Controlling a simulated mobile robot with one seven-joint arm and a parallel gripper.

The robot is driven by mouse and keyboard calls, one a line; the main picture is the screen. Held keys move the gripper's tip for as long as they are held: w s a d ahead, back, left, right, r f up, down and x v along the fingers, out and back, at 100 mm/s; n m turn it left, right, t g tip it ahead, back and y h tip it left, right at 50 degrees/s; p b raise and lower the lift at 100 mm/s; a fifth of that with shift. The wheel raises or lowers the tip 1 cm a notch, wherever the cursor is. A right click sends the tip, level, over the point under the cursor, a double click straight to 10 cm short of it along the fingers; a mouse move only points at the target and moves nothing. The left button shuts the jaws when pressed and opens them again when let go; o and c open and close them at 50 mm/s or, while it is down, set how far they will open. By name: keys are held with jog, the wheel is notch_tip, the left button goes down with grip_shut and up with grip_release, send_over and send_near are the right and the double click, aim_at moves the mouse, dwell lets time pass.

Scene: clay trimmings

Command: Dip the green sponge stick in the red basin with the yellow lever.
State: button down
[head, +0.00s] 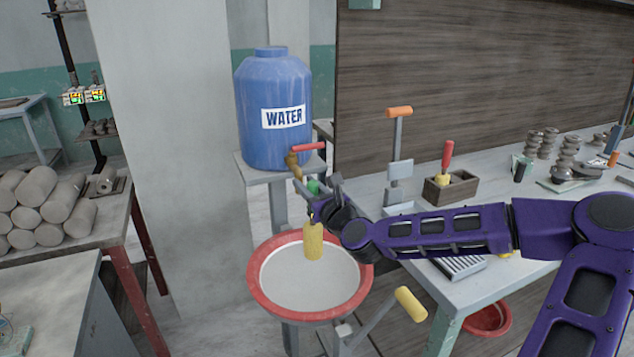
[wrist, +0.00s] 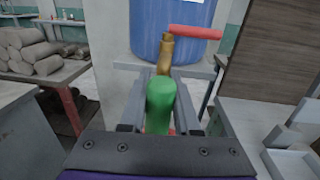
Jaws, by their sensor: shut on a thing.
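My gripper (head: 325,193) is shut on the green sponge stick. Its green handle (wrist: 160,103) stands between the jaws in the wrist view, and a bit of green shows at the jaws in the head view. Its yellow sponge end (head: 313,241) hangs down over the red basin (head: 258,291). The basin has a red rim and a pale grey inside. From this angle I cannot tell whether the sponge touches what is in the basin. The yellow lever (head: 411,304) sticks out at the basin's lower right.
A blue water barrel (head: 272,90) with a brass tap and red handle (head: 308,147) stands close behind my gripper. A workbench (head: 465,290) on the right carries a wooden box (head: 436,192) with a red-handled tool. Clay rolls (head: 38,200) lie on the left table.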

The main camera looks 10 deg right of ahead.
jog(key=shift+w+d+r+n+g+y, duration=0.2)
jog(key=shift+d+n+y, duration=0.1)
jog(key=shift+y, duration=0.15)
jog(key=shift+w+d+r+n+g+y, duration=0.1)
jog(key=shift+d+n+g+y, duration=0.15)
jog(key=shift+y, duration=0.2)
jog(key=shift+d+n+y, duration=0.1)
jog(key=shift+n+y, duration=0.15)
jog(key=shift+y, duration=0.05)
jog(key=shift+s+d+f+b, duration=0.1)
jog(key=shift+f+b, duration=0.05)
jog(key=shift+b, duration=0.2)
notch_tip(320, 180, down, 10)
jog(key=b, duration=0.5)
jog(key=shift+f, duration=0.15)
